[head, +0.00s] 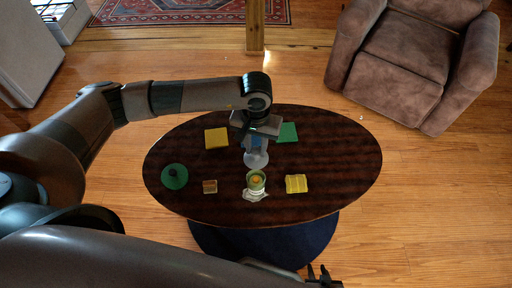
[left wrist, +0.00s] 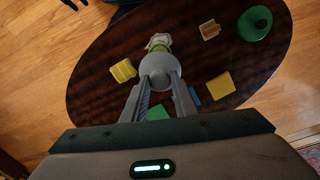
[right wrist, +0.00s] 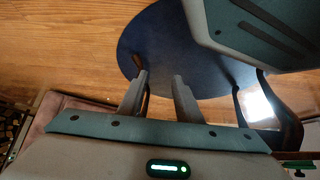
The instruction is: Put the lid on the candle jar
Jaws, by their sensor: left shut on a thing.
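The candle jar (head: 257,182) is a small green glass with an orange-yellow inside, upright near the front middle of the oval table. Its top looks uncovered in the head view. My left gripper (head: 255,147) points down just beyond the jar and is shut on a pale grey round lid (head: 255,160). The lid shows between the fingertips (left wrist: 160,80) in the left wrist view, where the lid (left wrist: 161,64) hides most of the jar (left wrist: 161,47). Lid and jar look apart; the height between them is unclear. My right gripper (right wrist: 161,84) is open and empty, low beside the table.
A crumpled white thing (head: 255,195) lies against the jar's front. On the table (head: 340,165) are a green knobbed disc (head: 174,176), a small orange-brown block (head: 210,187), a yellow ribbed block (head: 296,184), and yellow (head: 216,138), green (head: 288,132) and blue (left wrist: 194,96) flat pieces.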

